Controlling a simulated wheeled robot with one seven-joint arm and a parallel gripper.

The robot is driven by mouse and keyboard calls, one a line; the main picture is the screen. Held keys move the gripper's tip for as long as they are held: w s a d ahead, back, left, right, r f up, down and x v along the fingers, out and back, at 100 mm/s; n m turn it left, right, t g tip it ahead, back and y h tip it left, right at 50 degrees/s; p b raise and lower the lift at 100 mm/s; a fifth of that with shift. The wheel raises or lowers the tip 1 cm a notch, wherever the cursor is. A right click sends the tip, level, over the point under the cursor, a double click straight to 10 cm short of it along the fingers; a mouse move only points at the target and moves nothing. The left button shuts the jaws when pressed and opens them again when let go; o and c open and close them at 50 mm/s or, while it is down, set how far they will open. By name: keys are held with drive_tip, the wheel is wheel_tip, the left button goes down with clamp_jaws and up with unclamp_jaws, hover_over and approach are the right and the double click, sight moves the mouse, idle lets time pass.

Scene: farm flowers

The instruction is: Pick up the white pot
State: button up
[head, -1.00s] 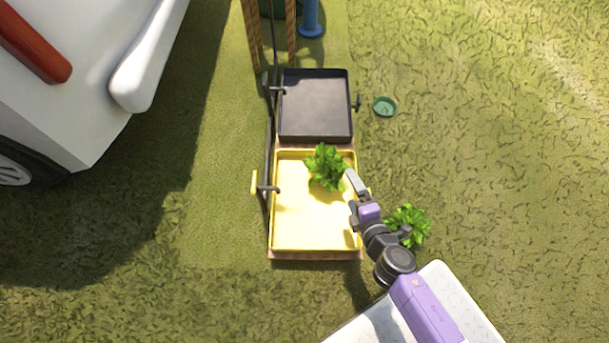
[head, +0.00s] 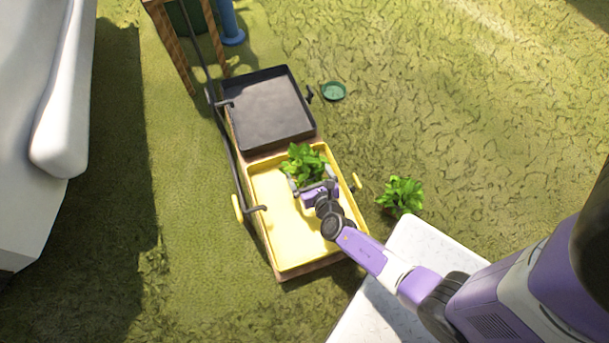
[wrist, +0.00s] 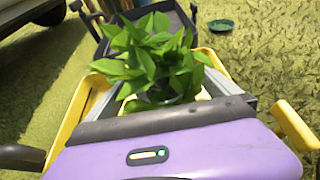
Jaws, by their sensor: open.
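A leafy green plant (head: 303,164) stands in the yellow tray (head: 290,250) of a cart. Its leaves fill the upper middle of the wrist view (wrist: 150,55). Its pot is mostly hidden by leaves and my gripper, so I cannot tell its colour. A second green plant (head: 401,195) is on the ground right of the cart; its pot is hidden too. No white pot shows clearly. My gripper (head: 313,184) is open over the yellow tray, at the near side of the first plant. Its fingers reach toward both sides of the plant; contact cannot be told.
A black tray (head: 268,110) sits beyond the yellow one, with a dark handle bar along the cart's left side. A small green dish (head: 334,92) lies on the grass. A white vehicle (head: 60,100) stands at left. Grass at right is open.

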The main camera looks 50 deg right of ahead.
sight(303, 165)
drive_tip(key=b+x, duration=0.2)
drive_tip(key=x, duration=0.3)
drive_tip(key=shift+d+f, duration=0.1)
drive_tip(key=c, duration=1.7)
